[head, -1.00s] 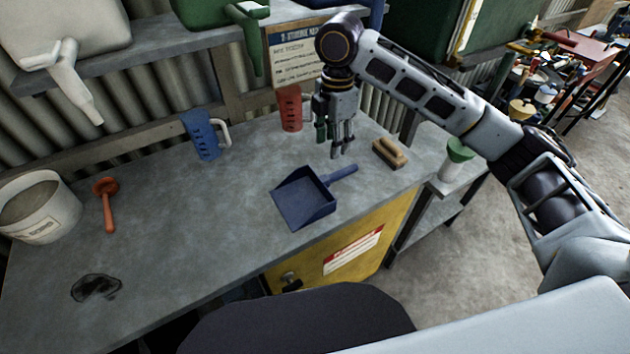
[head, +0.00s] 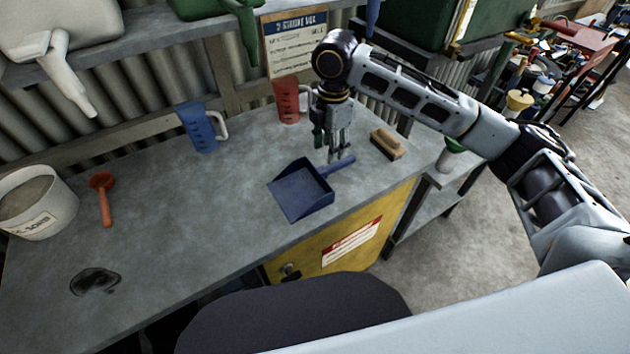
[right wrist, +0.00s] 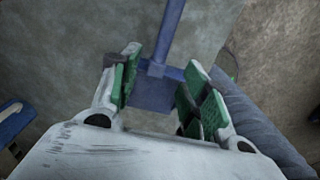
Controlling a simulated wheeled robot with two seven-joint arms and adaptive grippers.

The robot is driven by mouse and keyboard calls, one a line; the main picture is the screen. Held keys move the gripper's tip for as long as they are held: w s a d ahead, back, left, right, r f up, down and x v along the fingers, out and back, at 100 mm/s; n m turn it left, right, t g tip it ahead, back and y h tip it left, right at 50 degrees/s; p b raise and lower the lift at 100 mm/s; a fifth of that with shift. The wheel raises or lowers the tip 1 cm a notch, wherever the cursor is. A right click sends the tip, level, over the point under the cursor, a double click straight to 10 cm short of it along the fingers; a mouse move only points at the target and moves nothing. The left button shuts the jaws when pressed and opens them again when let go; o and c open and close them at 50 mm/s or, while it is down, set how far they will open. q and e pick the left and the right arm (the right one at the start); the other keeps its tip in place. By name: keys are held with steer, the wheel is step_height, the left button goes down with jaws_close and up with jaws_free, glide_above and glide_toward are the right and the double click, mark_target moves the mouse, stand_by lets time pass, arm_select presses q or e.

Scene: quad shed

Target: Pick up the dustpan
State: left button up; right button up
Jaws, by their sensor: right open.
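The dark blue dustpan (head: 303,196) lies on the grey workbench near its front edge, its handle (head: 341,164) pointing right and back. My right gripper (head: 334,160) points down at the handle's near end, where it meets the pan. It is open. In the right wrist view the open fingers with green pads (right wrist: 165,90) stand either side of the dustpan (right wrist: 155,92), and its handle (right wrist: 170,35) runs up the picture. I cannot tell whether the fingers touch it. My left gripper is not in view.
A wooden brush (head: 387,145) lies right of the handle. A red jug (head: 287,100) and a blue jug (head: 197,128) stand behind. A white bucket (head: 38,205) and an orange scoop (head: 104,200) are at the left. The bench middle (head: 180,205) is clear.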

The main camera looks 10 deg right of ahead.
mark_target(329, 168)
step_height(329, 168, down, 3)
steer(key=shift+f, duration=0.8)
step_height(329, 168, down, 3)
steer(key=shift+r, duration=0.1)
steer(key=shift+f, duration=0.55)
steer(key=shift+c, duration=0.3)
steer(key=c, duration=0.9)
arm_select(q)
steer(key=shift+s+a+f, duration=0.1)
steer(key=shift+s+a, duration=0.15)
arm_select(e)
jaws_close()
